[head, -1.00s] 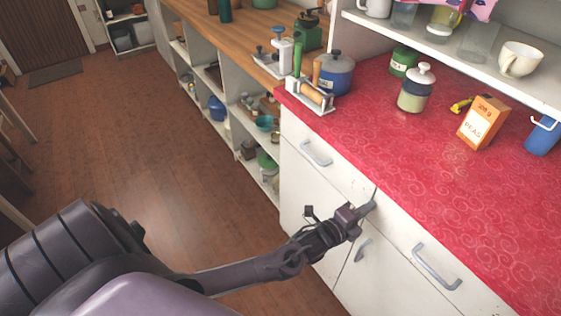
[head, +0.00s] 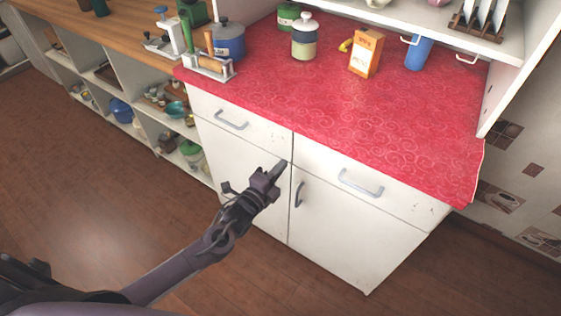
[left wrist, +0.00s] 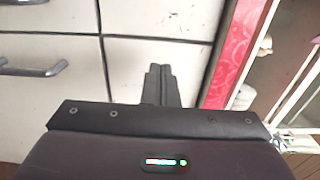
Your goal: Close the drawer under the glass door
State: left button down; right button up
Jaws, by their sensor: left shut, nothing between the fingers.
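A white base cabinet under a red counter has a left drawer (head: 238,122) and a right drawer (head: 362,184), each with a grey bar handle. Both drawer fronts look flush with the cabinet. No glass door shows, so I cannot tell which drawer is meant. My left gripper (head: 281,168) is shut and empty, just in front of the cabinet near the seam between the drawers. Whether it touches is unclear. In the left wrist view its fingertips (left wrist: 158,70) point at the white fronts. My right gripper is not in view.
The red counter (head: 330,110) holds a lidded jar (head: 304,40), an orange box (head: 366,53) and a blue pot (head: 229,42). Two doors sit below the drawers; one handle (head: 299,194) sticks out near my gripper. The wooden floor (head: 90,200) at left is clear.

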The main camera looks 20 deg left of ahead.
pick_arm(q)
jog(key=v, duration=0.8)
jog(key=s+a+f+n+g+y, duration=0.2)
jog(key=s+a+f+n, duration=0.1)
jog(key=f, duration=0.6)
jog(key=s+a+f+n+g+y, duration=0.1)
jog(key=s+a+f+n+g, duration=0.2)
jog(key=f, duration=0.6)
jog(key=s+a+f+n+g+y, duration=0.2)
jog(key=s+a+f+n, duration=0.15)
jog(key=f, duration=0.55)
jog(key=s+d+f+n+g, duration=0.1)
jog(key=s+f+n+g, duration=0.2)
jog(key=s+f, duration=0.3)
jog(key=s+d+f+n+g, duration=0.1)
jog(key=s+f+n+g, duration=0.2)
jog(key=s, duration=0.9)
jog(key=s+d+f+n+g, duration=0.1)
jog(key=s+f+n+g, duration=0.2)
jog(key=s+f, duration=0.5)
jog(key=shift+s+d+f+n+y+b, duration=0.2)
jog(key=shift+s+f+n+y+b, duration=0.15)
jog(key=shift+s, duration=0.45)
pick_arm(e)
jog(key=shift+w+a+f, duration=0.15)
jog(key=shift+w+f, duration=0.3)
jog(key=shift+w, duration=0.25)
